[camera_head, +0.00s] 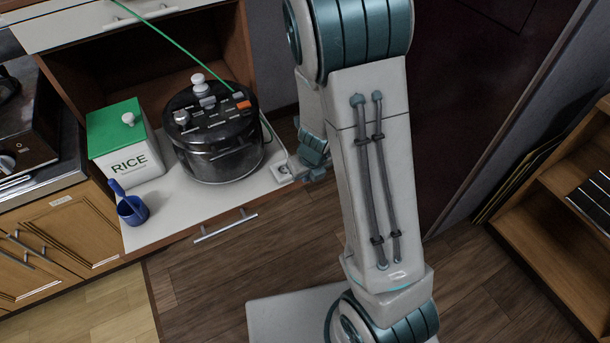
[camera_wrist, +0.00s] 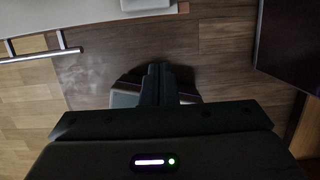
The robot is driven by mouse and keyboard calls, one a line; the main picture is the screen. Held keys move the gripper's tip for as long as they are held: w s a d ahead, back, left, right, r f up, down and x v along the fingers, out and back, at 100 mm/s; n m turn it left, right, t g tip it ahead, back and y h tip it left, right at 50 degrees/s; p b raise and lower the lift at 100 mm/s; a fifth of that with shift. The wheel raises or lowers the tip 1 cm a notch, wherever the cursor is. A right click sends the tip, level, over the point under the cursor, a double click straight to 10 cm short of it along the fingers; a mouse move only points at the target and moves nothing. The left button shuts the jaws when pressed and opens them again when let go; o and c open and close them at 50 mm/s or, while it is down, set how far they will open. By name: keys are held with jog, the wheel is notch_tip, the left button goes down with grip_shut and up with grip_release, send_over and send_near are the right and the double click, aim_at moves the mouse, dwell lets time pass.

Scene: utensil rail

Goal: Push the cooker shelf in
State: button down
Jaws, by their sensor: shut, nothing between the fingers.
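The white cooker shelf (camera_head: 192,205) is slid out of the wooden cabinet in the head view, with a metal bar handle (camera_head: 225,228) on its front. On it stand a dark rice cooker (camera_head: 222,155), a rice box (camera_head: 132,165) with a green lid, and a blue scoop (camera_head: 133,209). My gripper shows at the right of the shelf in the head view, partly hidden by my arm. In the wrist view my gripper (camera_wrist: 157,72) is shut and empty above the wooden floor. A bar handle (camera_wrist: 42,55) shows at the upper left there, apart from the fingers.
A socket (camera_head: 281,170) with a plugged cord sits at the shelf's right edge. A green line (camera_head: 170,38) runs down to the cooker. A stove (camera_head: 22,130) stands at left, an open wooden rack (camera_head: 545,235) at right.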

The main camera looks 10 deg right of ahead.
jog(key=w+a+f+b, duration=0.1)
jog(key=w+f+b, duration=0.2)
jog(key=w+f, duration=0.2)
jog(key=shift+a+x, duration=0.2)
jog(key=shift+x, duration=1.15)
jog(key=shift+w, duration=0.2)
